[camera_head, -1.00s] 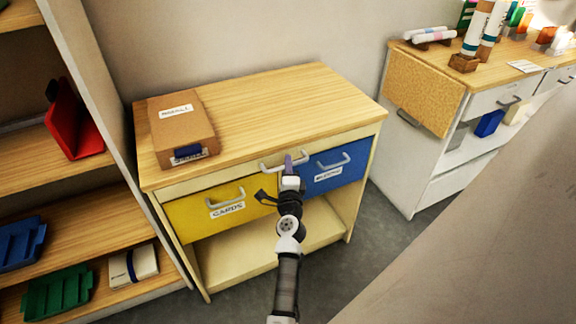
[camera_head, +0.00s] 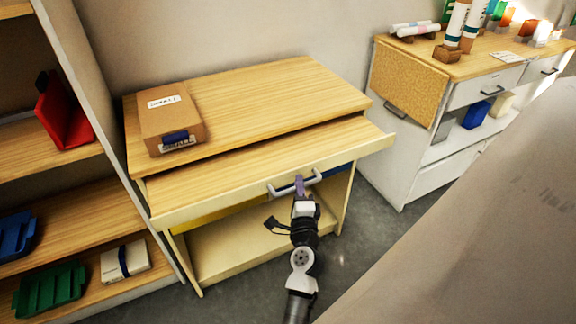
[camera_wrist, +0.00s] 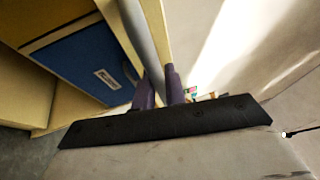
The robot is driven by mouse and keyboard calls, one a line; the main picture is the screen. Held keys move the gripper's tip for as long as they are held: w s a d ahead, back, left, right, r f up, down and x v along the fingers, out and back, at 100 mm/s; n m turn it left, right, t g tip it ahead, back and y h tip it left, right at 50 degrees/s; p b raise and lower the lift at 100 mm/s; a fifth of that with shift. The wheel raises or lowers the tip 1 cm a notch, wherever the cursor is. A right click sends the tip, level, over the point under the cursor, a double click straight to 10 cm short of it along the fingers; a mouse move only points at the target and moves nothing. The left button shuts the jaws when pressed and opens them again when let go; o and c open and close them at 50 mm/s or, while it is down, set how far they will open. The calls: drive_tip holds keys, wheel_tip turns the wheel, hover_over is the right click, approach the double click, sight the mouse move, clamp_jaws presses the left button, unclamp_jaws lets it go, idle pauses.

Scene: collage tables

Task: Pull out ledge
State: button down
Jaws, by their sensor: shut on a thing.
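The ledge (camera_head: 230,172) is a pale wooden board that sticks out from under the top of the wooden cabinet (camera_head: 290,95). Its front edge has a grey bar handle (camera_head: 280,191). My gripper (camera_head: 300,186) is shut on this handle near its middle. In the wrist view, the purple fingers (camera_wrist: 158,88) sit on either side of the grey handle bar (camera_wrist: 140,40). The ledge hides most of the yellow drawer (camera_head: 215,213) and the blue drawer in the head view. The blue drawer (camera_wrist: 85,65) with a white label shows shut in the wrist view.
A brown cardboard box (camera_head: 172,118) stands on the cabinet top at the left. A shelf unit (camera_head: 95,205) with trays is at the left. A white cabinet (camera_head: 415,170) with a hinged wooden flap (camera_head: 408,85) stands at the right. Grey floor (camera_head: 370,235) lies between.

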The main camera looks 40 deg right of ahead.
drive_tip(key=s+a+b, duration=0.3)
drive_tip(key=s+b, duration=0.1)
drive_tip(key=s, duration=0.9)
drive_tip(key=shift+a, duration=0.1)
drive_tip(key=c, duration=1.5)
unclamp_jaws()
drive_tip(key=shift+o, duration=0.2)
